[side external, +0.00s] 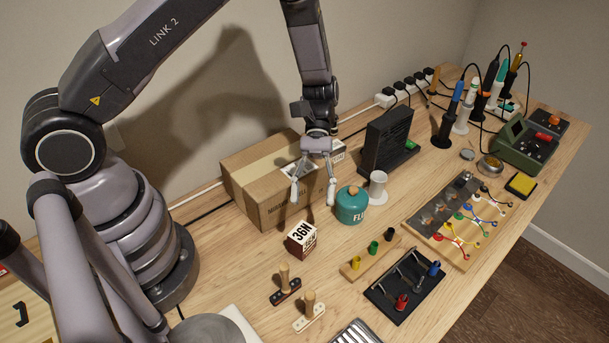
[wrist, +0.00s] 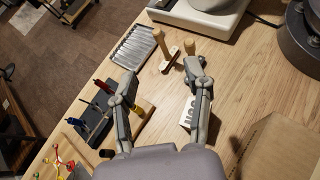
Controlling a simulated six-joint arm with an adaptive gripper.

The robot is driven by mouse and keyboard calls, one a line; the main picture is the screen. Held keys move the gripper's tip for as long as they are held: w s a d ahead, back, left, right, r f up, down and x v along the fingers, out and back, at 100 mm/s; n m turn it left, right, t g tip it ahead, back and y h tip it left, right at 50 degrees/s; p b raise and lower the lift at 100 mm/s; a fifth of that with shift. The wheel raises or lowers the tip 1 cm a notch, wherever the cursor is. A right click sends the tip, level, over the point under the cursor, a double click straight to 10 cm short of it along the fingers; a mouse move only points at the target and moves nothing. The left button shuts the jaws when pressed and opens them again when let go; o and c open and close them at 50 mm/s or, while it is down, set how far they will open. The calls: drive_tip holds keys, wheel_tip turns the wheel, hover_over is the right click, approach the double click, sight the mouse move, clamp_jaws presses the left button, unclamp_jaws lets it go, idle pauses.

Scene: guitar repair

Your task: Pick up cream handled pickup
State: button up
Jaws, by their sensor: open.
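The cream handled pickup (side external: 310,318) has a pale bar base with an upright wooden handle. It stands near the front of the bench in the side view. A similar pickup with a black base (side external: 286,292) stands just behind it to the left. My gripper (side external: 313,197) is open and empty, pointing down above the bench beside the cardboard box, well apart from both pickups. In the wrist view, two wooden handles show beyond the open fingers (wrist: 162,75).
A cardboard box (side external: 265,190) and a teal flux pot (side external: 351,205) stand near my gripper. A ribbed metal tray (side external: 357,335) and a black tool tray (side external: 392,297) flank the pickups on the right.

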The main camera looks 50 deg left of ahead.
sight(310, 291)
drive_tip(key=shift+n+g+h, duration=0.3)
drive_tip(key=shift+n+h, duration=0.1)
drive_tip(key=shift+n, duration=0.1)
drive_tip(key=x, duration=0.3)
drive_tip(key=f+x, duration=0.1)
drive_tip(key=x, duration=0.2)
drive_tip(key=w+f+x, duration=0.1)
drive_tip(key=x, duration=0.3)
drive_tip(key=shift+s+a+f, duration=0.1)
drive_tip(key=shift+a+f, duration=0.05)
drive_tip(key=shift+x, duration=2.95)
drive_tip(key=shift+r, duration=0.25)
clamp_jaws()
